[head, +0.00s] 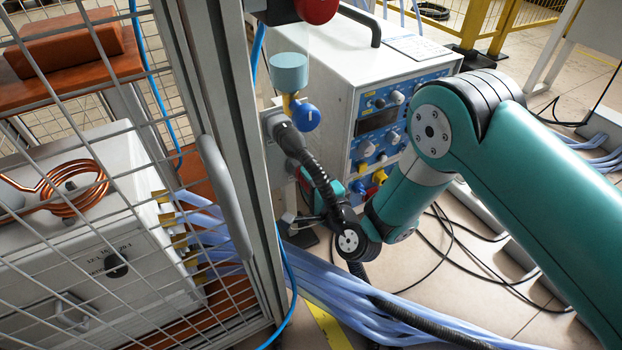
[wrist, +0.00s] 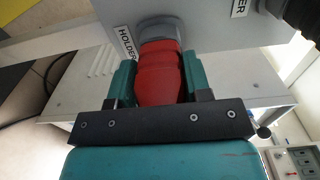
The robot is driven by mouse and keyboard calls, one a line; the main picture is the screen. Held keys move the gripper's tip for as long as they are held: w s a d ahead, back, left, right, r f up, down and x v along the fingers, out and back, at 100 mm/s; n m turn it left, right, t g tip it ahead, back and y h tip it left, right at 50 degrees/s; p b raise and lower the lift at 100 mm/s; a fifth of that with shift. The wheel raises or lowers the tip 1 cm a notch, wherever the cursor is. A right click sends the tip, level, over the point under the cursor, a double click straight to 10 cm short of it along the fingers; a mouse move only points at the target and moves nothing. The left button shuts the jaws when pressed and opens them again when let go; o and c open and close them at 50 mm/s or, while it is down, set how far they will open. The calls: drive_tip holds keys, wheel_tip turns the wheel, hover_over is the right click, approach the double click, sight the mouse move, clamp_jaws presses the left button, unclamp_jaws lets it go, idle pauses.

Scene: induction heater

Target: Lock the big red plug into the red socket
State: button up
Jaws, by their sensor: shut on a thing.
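The big red plug (wrist: 161,75) shows in the wrist view between the two teal jaws of my gripper (wrist: 158,80). The jaws are shut on it from both sides. Its far end meets a round grey fitting (wrist: 160,30) on a grey panel, beside a label reading "HOLDER" (wrist: 127,42). I cannot tell how deep the plug sits in it.
The wire-mesh cage door (head: 215,185) with its grey handle stands left of my arm. The white power unit (head: 335,60) with a blue panel is behind. A blue-handled valve (head: 305,117) and a black corrugated hose are close to my wrist. Pale blue hoses (head: 370,310) cross the floor.

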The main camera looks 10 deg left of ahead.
drive_tip(key=o, duration=1.5)
drive_tip(key=shift+a+r, duration=0.4)
drive_tip(key=shift+c, duration=0.2)
drive_tip(key=b, duration=0.3)
drive_tip(key=shift+s+d+f+b, duration=0.1)
drive_tip(key=shift+d+f+b, duration=0.1)
drive_tip(key=shift+f+b, duration=0.15)
drive_tip(key=d+b, duration=0.1)
drive_tip(key=b, duration=0.2)
drive_tip(key=s+d+b, duration=0.1)
drive_tip(key=b, duration=0.2)
drive_tip(key=shift+s+f, duration=0.2)
drive_tip(key=shift+f, duration=0.05)
drive_tip(key=v, duration=1.5)
drive_tip(key=shift+r, duration=0.3)
drive_tip(key=shift+s+d, duration=0.1)
